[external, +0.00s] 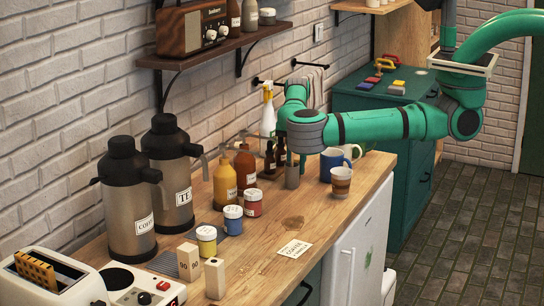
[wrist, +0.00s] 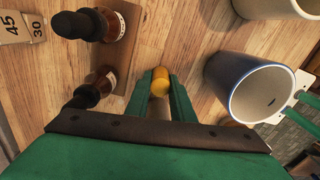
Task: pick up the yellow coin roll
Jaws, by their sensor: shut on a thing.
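The yellow coin roll (wrist: 160,82) shows in the wrist view as a small yellow-orange piece between the two green fingertips. My gripper (wrist: 160,90) is shut on it, with one finger on each side. In the external view my gripper (external: 298,164) points down over the wooden counter, between small dark bottles and a blue mug. I cannot make out the coin roll in that view. Whether it touches the counter or is lifted is not clear.
A blue mug (wrist: 246,92) is close right of my gripper; small dark bottles (wrist: 108,24) stand on its left. A striped cup (external: 341,182) is at the counter's front edge. Sauce bottles (external: 225,182) and paint jars (external: 233,220) stand left. The counter middle is fairly clear.

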